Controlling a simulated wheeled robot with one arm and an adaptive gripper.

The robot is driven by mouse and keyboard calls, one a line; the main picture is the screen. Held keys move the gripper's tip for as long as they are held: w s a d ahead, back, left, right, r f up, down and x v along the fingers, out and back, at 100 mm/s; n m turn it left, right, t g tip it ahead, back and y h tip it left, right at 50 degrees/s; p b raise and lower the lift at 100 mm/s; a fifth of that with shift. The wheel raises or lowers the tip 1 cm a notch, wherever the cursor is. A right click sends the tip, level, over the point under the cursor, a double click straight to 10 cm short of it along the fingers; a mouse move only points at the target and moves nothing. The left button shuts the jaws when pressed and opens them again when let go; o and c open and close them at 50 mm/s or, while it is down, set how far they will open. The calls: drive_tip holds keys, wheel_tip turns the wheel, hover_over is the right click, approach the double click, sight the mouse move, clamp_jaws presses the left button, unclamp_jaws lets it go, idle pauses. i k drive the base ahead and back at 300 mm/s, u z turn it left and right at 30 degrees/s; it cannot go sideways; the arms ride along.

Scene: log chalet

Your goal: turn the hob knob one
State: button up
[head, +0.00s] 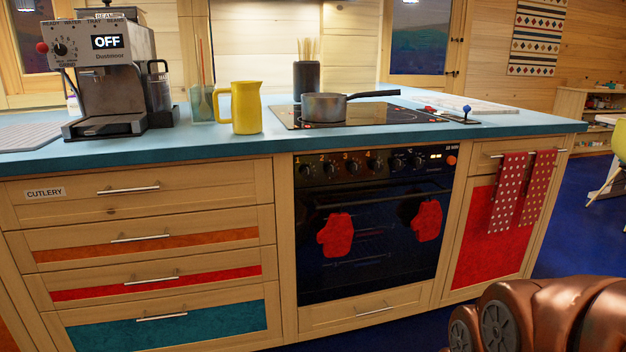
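Hob knob one (304,171) is the leftmost dark knob on the oven's black front panel, with a yellow "1" above it. Knobs two (329,169), three (352,166) and four (375,164) follow to its right. The knob is small here, and I cannot tell which way its pointer faces. The black hob (400,112) is set in the blue worktop above, with a grey saucepan (325,108) on it. My gripper is not in view; only a brown part of my arm shows at the bottom right, well away from the knob.
Red oven mitts (336,235) hang on the oven door (380,262) below the knobs. A yellow jug (246,108) and coffee machine (108,85) stand on the worktop (190,147). Spotted towels (508,190) hang at right.

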sight(307, 173)
drive_tip(key=u, duration=2.75)
drive_tip(key=i, duration=0.8)
drive_tip(key=z, duration=2.1)
